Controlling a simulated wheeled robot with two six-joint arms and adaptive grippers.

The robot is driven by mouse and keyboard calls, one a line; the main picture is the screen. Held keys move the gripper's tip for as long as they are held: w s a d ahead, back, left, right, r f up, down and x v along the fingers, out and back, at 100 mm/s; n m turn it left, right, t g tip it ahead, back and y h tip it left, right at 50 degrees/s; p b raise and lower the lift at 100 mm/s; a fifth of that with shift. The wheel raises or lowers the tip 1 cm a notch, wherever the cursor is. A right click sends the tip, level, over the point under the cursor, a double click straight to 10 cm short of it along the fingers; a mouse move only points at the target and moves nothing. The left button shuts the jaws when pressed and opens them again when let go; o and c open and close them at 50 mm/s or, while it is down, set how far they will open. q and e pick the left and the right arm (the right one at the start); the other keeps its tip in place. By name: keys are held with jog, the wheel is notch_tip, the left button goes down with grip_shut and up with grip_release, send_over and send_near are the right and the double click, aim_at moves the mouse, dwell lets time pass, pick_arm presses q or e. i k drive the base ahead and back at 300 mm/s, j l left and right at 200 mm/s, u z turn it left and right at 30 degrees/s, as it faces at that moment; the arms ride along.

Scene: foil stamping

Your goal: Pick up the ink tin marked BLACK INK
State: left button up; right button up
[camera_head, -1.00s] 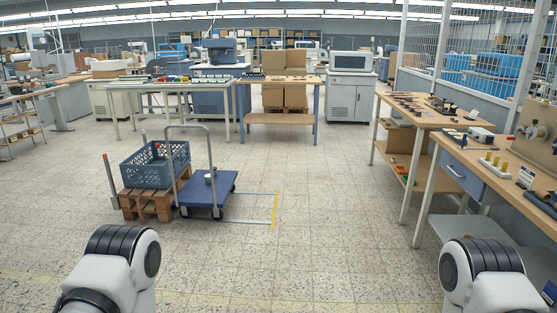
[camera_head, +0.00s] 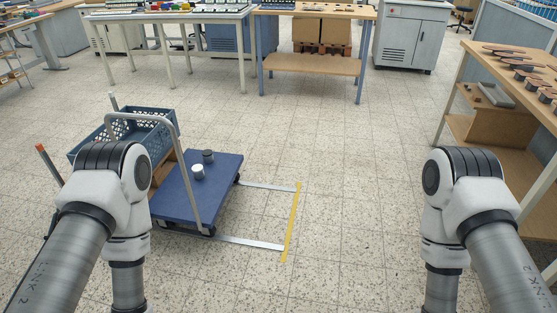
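Two small tins stand upright on the blue platform cart (camera_head: 185,200) at the left. One is a dark tin (camera_head: 208,156); the other is a white or light tin (camera_head: 198,172) just in front of it. No label can be read on either, so I cannot tell which is marked BLACK INK. My two arms show at the lower left and lower right. Both grippers are out of the picture.
A blue crate (camera_head: 150,132) sits behind the cart's metal handle. Yellow tape (camera_head: 291,222) marks the floor right of the cart. A wooden bench (camera_head: 500,68) with dark round pieces stands at the right. The central floor is clear.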

aim_at(207, 154)
jog(key=i+u, duration=0.35)
jog(key=i, duration=0.35)
jog(key=i+l+u, duration=0.15)
jog(key=i+u, duration=0.2)
jog(key=i, duration=0.3)
jog(key=i+l+u, duration=0.1)
jog(key=i+l, duration=0.2)
jog(key=i+l+u, duration=0.1)
jog(key=i+l, duration=0.25)
jog(key=i+l+u, duration=0.1)
jog(key=i+l, duration=0.2)
jog(key=i+l+u, duration=0.1)
jog(key=i+l, duration=0.2)
jog(key=i+l+u, duration=0.15)
jog(key=i+l, duration=0.15)
jog(key=l, duration=0.2)
jog(key=i+l+u, duration=0.1)
jog(key=i+l, duration=0.15)
jog(key=l, duration=0.15)
jog(key=i+l+u, duration=0.1)
jog(key=i+l, duration=0.15)
jog(key=l, duration=0.2)
jog(key=i+l+u, duration=0.1)
jog(key=l, duration=0.4)
jog(key=i, duration=0.1)
